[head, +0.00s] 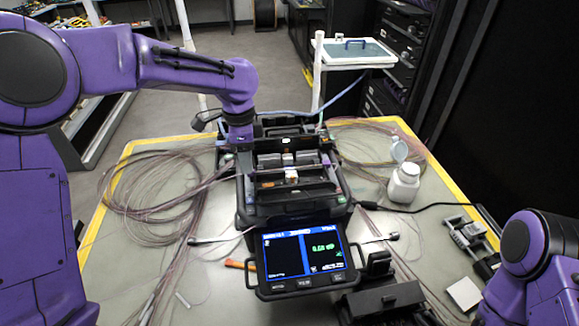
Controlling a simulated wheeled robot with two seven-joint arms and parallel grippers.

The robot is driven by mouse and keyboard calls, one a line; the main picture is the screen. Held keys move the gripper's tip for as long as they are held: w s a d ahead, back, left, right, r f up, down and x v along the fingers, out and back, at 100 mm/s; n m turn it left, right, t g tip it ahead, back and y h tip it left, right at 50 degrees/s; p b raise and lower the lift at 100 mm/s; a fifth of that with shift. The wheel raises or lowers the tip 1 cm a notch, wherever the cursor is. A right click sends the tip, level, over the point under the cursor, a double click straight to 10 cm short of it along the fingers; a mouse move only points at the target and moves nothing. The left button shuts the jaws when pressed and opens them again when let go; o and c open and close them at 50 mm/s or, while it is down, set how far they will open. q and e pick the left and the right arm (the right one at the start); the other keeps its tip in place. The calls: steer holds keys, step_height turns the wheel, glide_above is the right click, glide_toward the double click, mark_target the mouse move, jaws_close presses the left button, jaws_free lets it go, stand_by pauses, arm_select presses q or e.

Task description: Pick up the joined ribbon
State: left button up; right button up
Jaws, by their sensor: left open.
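The fusion splicer (292,212) stands in the middle of the table, with its working area exposed and its screen (305,254) lit at the front. My left gripper (236,163) points down at the splicer's left rear side. It is small and partly dark against the machine, with nothing visibly held. Ribbon fibre bundles (160,185) lie in loose coils left of the splicer, and another coil (365,150) lies to its right. The joined ribbon itself is too thin to make out across the splicer. My right arm shows at the lower right; its gripper is outside the view.
A white bottle (404,185) with its lid open stands right of the splicer. A clamp-like tool (467,235) and a white block (464,294) lie at the right. A black device (383,302) sits at the front. A tray (353,52) stands behind the table (92,228).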

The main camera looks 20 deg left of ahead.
arm_select(q)
steer(key=f, duration=0.3)
steer(key=shift+w+a+f, duration=0.2)
steer(key=shift+f, duration=0.2)
steer(key=shift+s, duration=0.1)
jaws_close()
steer(key=shift+r, duration=0.1)
